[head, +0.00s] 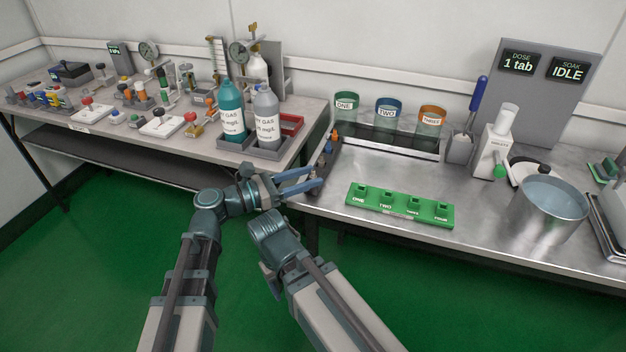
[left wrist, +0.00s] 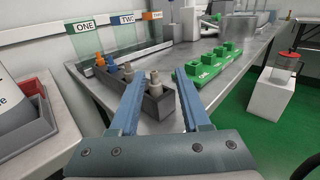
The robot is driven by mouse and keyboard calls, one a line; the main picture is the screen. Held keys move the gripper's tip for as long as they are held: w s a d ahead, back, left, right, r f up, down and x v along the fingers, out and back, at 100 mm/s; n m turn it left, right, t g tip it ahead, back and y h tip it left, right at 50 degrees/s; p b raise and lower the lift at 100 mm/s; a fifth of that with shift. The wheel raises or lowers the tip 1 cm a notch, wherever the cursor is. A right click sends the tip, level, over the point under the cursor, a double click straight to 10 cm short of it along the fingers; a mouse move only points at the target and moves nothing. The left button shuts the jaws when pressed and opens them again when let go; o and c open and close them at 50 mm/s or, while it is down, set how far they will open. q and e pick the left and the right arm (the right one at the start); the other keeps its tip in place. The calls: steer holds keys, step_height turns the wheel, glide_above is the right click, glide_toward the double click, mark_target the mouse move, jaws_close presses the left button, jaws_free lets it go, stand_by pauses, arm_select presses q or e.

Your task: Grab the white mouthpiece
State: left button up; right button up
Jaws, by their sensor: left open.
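A pale off-white mouthpiece (left wrist: 155,82) stands in the near end of a dark narrow rack (left wrist: 158,106). Its exact shade is hard to tell. A grey piece, an orange piece (left wrist: 99,60) and a bluish one stand farther along the rack; the rack also shows in the head view (head: 319,182), partly behind my fingers. My left gripper (left wrist: 161,78) is open, its fingertips on either side of the pale mouthpiece in the picture; contact cannot be told. It also shows in the head view (head: 321,178). My right arm is folded low, its jaws unclear.
A green numbered block (head: 400,206) lies on the steel bench right of the rack. Jars labelled ONE, TWO and THREE (head: 432,118) stand behind. A steel pot (head: 545,212) is at right. Gas bottles (head: 232,112) stand on the left table.

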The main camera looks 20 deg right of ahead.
arm_select(q)
steer(key=shift+w+d, duration=0.3)
steer(key=shift+d, duration=0.55)
steer(key=shift+w+d, duration=0.25)
steer(key=shift+d, duration=0.55)
steer(key=shift+w+d, duration=0.3)
steer(key=shift+d, duration=0.55)
jaws_close()
